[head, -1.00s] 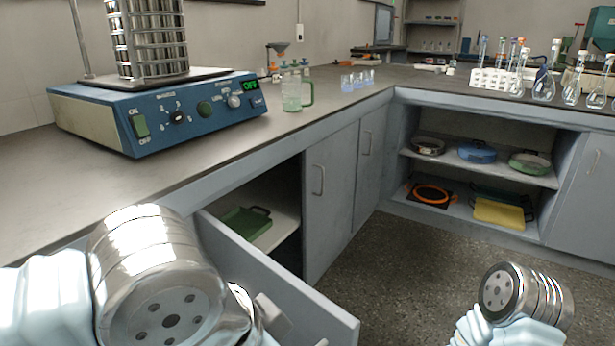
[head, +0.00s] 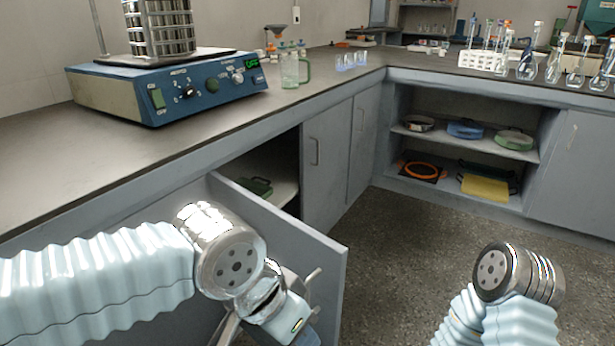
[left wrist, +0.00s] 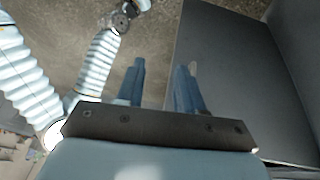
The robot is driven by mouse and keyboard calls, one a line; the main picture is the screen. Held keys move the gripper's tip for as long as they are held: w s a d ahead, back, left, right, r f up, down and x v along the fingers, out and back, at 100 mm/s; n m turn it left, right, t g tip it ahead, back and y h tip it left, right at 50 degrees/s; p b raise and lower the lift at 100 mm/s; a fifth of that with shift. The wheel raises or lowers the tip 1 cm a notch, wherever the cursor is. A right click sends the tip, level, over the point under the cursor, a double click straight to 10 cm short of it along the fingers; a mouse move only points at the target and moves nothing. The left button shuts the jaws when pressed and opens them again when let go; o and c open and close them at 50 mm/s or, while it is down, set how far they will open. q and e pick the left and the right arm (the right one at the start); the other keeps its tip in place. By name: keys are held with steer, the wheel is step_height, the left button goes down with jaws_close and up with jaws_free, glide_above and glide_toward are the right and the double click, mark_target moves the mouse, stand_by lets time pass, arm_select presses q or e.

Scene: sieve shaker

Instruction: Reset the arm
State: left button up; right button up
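My left gripper (left wrist: 164,85) shows in the left wrist view with its two fingers apart and nothing between them. In the head view the left wrist and gripper body are low in front of the open cabinet door (head: 275,222), and the fingers cannot be made out. The door panel fills the right side of the left wrist view (left wrist: 235,75). My right arm (head: 520,275) is at the lower right of the head view, over the floor; its gripper fingers are not visible.
The blue sieve shaker (head: 170,88) with its sieve stack (head: 160,28) stands on the counter. The open shelf (head: 465,143) holds several pans. The floor (head: 390,270) between the arms is clear.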

arm_select(q)
steer(key=w+a+f+n+g+h+p, duration=0.15)
steer(key=w+f, duration=0.25)
steer(key=f, duration=0.5)
steer(key=w+f+n+y+p, duration=0.1)
steer(key=w+f+n, duration=0.25)
steer(key=f, duration=0.65)
steer(key=s+a+f+n+p, duration=0.1)
steer(key=s+a+f+n, duration=0.1)
steer(key=f, duration=0.8)
steer(key=s+a+f+n+p, duration=0.1)
steer(key=s+a+f+n, duration=0.2)
steer(key=f, duration=0.7)
steer(key=s+a, duration=0.2)
steer(key=a, duration=0.1)
steer(key=shift+a+f, duration=0.2)
steer(key=shift+f, duration=0.15)
steer(key=shift+w, duration=0.1)
